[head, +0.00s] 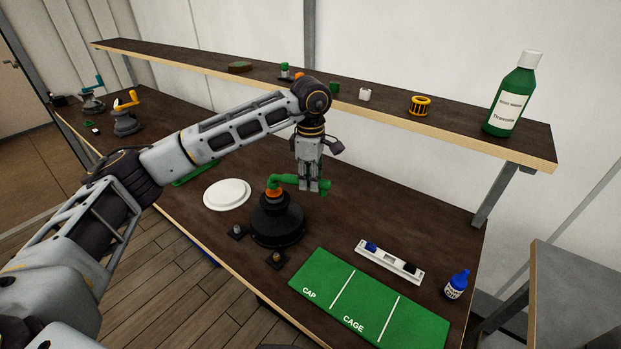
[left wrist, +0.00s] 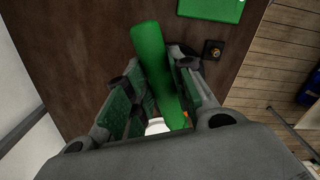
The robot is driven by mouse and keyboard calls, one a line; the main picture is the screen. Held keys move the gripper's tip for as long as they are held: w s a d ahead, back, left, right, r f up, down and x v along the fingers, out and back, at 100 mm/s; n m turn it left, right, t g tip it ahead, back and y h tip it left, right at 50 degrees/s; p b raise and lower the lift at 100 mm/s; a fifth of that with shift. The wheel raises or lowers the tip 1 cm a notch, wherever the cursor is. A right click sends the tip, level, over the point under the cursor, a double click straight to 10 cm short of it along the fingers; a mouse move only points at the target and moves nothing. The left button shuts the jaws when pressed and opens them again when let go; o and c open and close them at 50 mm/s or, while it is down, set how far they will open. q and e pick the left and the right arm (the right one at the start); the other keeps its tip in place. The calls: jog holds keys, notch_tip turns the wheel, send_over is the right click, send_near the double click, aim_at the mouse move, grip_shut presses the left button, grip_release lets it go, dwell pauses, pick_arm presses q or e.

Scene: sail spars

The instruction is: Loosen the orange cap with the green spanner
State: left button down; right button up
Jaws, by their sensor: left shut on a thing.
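My left gripper (head: 312,186) is shut on the green spanner (head: 289,179), which lies about level above the table. The spanner's left end is at the orange cap (head: 273,194) on top of the black round winch-like body (head: 277,222). The head seems to be around the cap, but how well it is seated cannot be told. In the left wrist view the spanner (left wrist: 156,72) runs between both fingers, and only a sliver of orange shows beside it. My right gripper is not in view.
A white plate (head: 227,194) lies left of the black body. A green mat (head: 330,282) marked CAP and CAGE, a white level (head: 389,262) and a blue bottle (head: 456,285) are at right. The shelf (head: 450,133) hangs behind.

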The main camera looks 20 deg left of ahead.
pick_arm(q)
jog(key=shift+r+p, duration=1.2)
jog(key=shift+r, duration=1.35)
jog(key=shift+f, duration=0.15)
